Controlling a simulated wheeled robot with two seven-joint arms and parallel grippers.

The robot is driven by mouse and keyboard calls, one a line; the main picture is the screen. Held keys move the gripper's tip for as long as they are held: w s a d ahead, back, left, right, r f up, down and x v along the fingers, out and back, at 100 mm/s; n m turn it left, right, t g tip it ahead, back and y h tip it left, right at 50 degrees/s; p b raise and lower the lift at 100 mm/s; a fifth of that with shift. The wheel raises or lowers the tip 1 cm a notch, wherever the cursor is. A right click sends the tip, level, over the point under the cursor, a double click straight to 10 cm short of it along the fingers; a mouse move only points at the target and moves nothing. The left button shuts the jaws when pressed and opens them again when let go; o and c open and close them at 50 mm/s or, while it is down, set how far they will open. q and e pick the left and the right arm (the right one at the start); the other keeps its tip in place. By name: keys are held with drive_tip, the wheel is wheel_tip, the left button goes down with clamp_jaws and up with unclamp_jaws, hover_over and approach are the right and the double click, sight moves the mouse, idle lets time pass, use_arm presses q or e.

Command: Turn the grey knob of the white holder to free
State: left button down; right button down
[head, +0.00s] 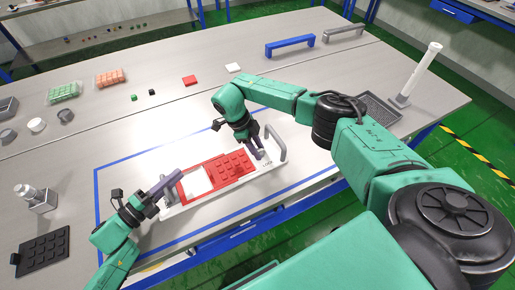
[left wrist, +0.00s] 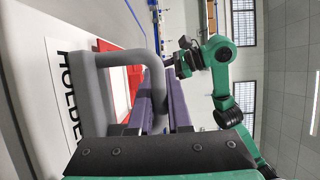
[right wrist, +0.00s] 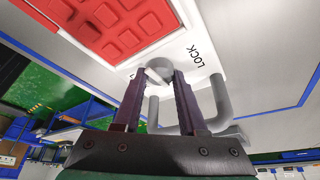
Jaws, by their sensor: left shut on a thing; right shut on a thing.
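The white holder (head: 206,201) lies inside a blue outline on the table, with a red cavity plate (head: 238,163) in it. My right gripper (right wrist: 160,76) is shut on the grey knob (right wrist: 159,66) at the holder's right end; the word LOCK is printed beside the knob. In the head view the right fingers (head: 259,153) mostly hide the knob. My left gripper (head: 176,176) is at the holder's left end. In the left wrist view its purple fingers (left wrist: 155,92) are around the grey handle (left wrist: 110,60). Which way the knob points is hard to tell.
A second grey handle (head: 281,143) stands at the holder's right end, close to my right gripper. A metal dispenser (head: 38,198) and a dark tray (head: 42,250) are at the left.

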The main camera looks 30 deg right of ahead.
drive_tip(key=shift+m, duration=0.5)
drive_tip(key=shift+w, duration=0.1)
drive_tip(key=c, duration=0.7)
unclamp_jaws()
drive_tip(key=shift+c, duration=0.2)
use_arm(q)
drive_tip(key=shift+f, duration=0.1)
use_arm(e)
drive_tip(key=v, duration=1.2)
drive_tip(key=shift+w, duration=0.15)
drive_tip(key=shift+d, duration=0.15)
use_arm(q)
drive_tip(key=c, duration=0.8)
unclamp_jaws()
